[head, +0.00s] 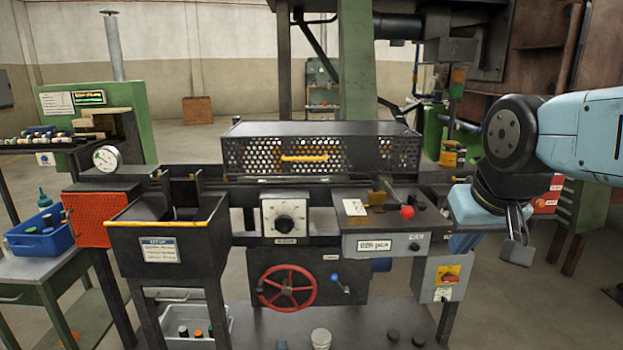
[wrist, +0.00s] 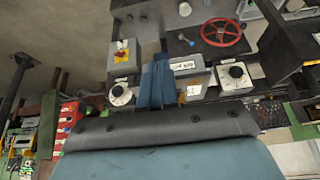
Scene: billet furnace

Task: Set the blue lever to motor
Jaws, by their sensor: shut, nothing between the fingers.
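The blue lever (head: 336,279) is on the dark front panel of the machine, right of the red handwheel (head: 287,288). It has a blue knob and a short pale arm slanting down to the right. In the wrist view the lever (wrist: 183,38) shows at the top, left of the red wheel (wrist: 221,32). Small labels near it are too small to read. My gripper (head: 515,252) is shut and empty, in the air to the right of the machine, well apart from the lever.
A grey box with a red and yellow switch (head: 447,274) stands between my gripper and the lever. A red-knobbed lever (head: 407,212) and a dial (head: 286,218) are higher on the machine. A white cup (head: 321,339) stands on the shelf below.

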